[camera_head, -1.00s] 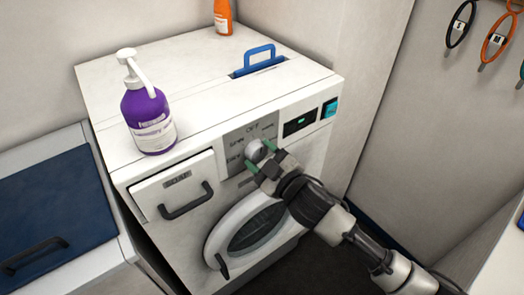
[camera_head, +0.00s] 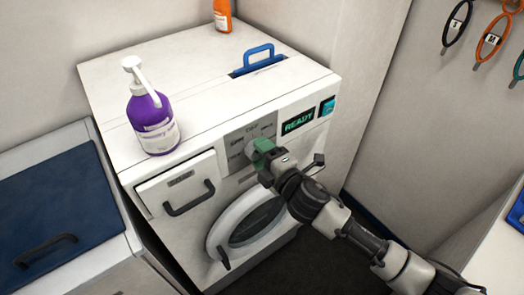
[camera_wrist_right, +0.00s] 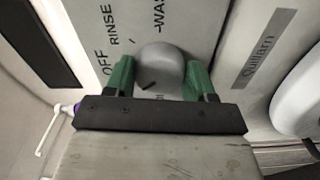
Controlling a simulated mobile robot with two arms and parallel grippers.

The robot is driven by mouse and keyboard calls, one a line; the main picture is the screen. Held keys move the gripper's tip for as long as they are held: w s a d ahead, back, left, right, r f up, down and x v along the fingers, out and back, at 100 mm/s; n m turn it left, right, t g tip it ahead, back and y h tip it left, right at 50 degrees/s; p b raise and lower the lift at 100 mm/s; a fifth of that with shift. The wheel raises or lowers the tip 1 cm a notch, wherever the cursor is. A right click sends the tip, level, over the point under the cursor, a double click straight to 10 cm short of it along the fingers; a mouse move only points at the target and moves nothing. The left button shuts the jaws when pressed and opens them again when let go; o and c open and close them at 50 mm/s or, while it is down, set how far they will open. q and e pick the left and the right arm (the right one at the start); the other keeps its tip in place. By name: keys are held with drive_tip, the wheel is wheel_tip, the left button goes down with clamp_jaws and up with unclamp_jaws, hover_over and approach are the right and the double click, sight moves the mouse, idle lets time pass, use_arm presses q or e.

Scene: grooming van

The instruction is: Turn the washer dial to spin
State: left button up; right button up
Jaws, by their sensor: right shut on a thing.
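The washer (camera_head: 215,75) is a white front-loading machine against the back wall. Its pale round dial (camera_wrist_right: 160,66) sits on a grey panel lettered OFF, RINSE and WASH in the right wrist view; another label is mostly hidden. My right gripper (camera_head: 263,149) is shut on the dial, with its green fingers on either side, and hides most of it in the head view. A short dark mark shows on the dial's near edge; I cannot tell which label it points to. The display (camera_head: 299,122) reads READY. My left gripper is not in view.
A purple pump bottle (camera_head: 152,122) and an orange bottle (camera_head: 222,15) stand on the washer top, near a blue handle (camera_head: 258,60). Below the panel are the drawer handle (camera_head: 190,199) and round door (camera_head: 248,222). A blue-topped cabinet (camera_head: 50,210) stands left.

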drive_tip(key=shift+n, duration=0.6)
drive_tip(key=o, duration=0.9)
drive_tip(key=shift+s, duration=0.1)
drive_tip(key=b+v, duration=0.2)
drive_tip(key=v, duration=0.8)
drive_tip(key=shift+s+d, duration=0.25)
